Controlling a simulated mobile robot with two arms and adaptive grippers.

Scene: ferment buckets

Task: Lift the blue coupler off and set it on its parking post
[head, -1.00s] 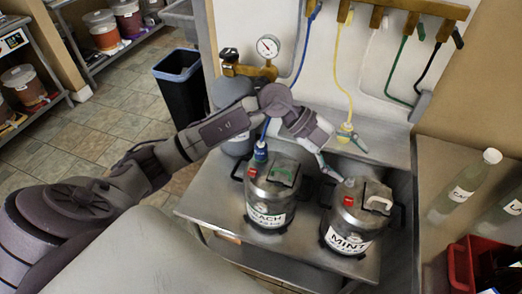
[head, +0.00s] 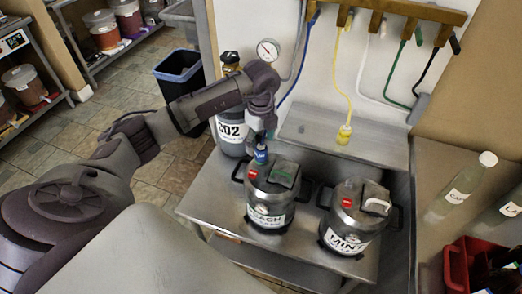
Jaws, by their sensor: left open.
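The blue coupler (head: 261,156) sits on top of the PEACH keg (head: 270,193), at its left rear. My left gripper (head: 262,136) points down just above the coupler, fingers open. I cannot tell whether a fingertip touches it. The blue hose (head: 291,88) runs down from the wooden manifold and passes behind my gripper. I cannot make out a parking post for the blue coupler. My right gripper is not in view.
The MINT keg (head: 348,232) stands right of the PEACH keg. A yellow coupler (head: 344,134) is on the steel shelf (head: 310,127) behind. A CO2 cylinder (head: 229,132) with a gauge (head: 268,50) stands left. Bottles and a red crate (head: 459,268) are at right.

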